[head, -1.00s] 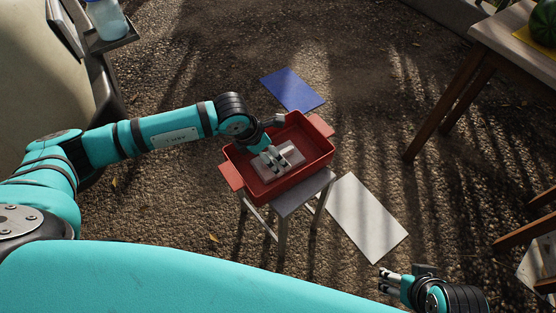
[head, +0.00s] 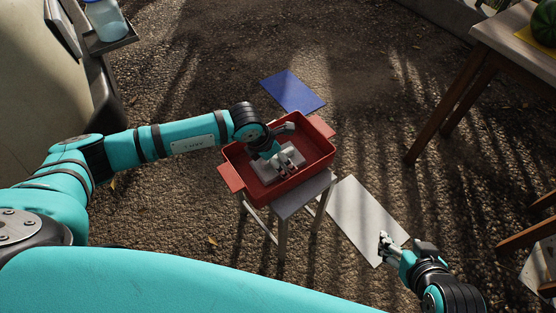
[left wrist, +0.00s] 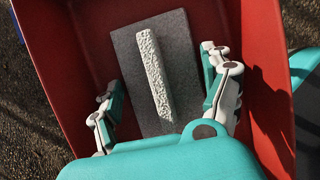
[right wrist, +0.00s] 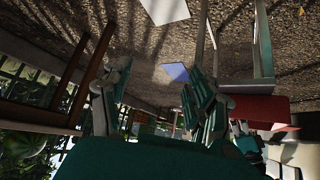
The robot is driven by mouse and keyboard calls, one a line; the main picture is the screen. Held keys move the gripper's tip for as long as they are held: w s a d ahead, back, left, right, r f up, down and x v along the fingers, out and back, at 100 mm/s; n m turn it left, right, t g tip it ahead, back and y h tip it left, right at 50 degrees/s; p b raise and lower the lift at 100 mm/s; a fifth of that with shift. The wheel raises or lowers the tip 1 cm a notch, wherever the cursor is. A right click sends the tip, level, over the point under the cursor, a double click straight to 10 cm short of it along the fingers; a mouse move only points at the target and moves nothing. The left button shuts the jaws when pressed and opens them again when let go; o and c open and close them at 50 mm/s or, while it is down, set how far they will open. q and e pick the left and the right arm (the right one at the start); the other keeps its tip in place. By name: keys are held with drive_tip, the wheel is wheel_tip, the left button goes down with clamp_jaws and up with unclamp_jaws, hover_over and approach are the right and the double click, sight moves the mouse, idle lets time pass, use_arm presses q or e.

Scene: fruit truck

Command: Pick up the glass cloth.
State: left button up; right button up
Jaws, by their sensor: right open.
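The glass cloth seems to be the flat grey rectangle (head: 262,174) with a pale, rough ridge along its middle, lying on the floor of the red tub (head: 229,176). In the left wrist view the grey cloth (left wrist: 130,50) and the tub wall (left wrist: 70,75) show clearly. My left gripper (head: 288,165) reaches down into the tub over the cloth. In the left wrist view the left gripper (left wrist: 163,82) is open, with a finger on each side of the ridge and gaps between. My right gripper (head: 387,244) is open and empty, away from the tub.
The tub stands on a small grey stool (head: 300,197). A white sheet (head: 358,212) and a blue sheet (head: 292,91) lie on the gravel. A wooden table (head: 500,42) with a watermelon (head: 544,22) stands at upper right. A bottle (head: 106,20) is on a shelf at upper left.

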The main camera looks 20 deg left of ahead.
use_arm(q)
drive_tip(key=c, duration=0.5)
drive_tip(key=shift+r, duration=0.2)
drive_tip(key=shift+c, duration=0.2)
wheel_tip(320, 180, up, 8)
drive_tip(key=shift+r+p, duration=0.15)
drive_tip(key=shift+p, duration=0.9)
drive_tip(key=shift+r, duration=0.65)
use_arm(e)
drive_tip(key=s+d+f+g+h, duration=0.1)
drive_tip(key=s+d+g, duration=0.1)
drive_tip(key=s+g, duration=0.2)
drive_tip(key=shift+s+d+f, duration=0.2)
drive_tip(key=shift+s+f, duration=0.2)
drive_tip(key=shift+s, duration=1.45)
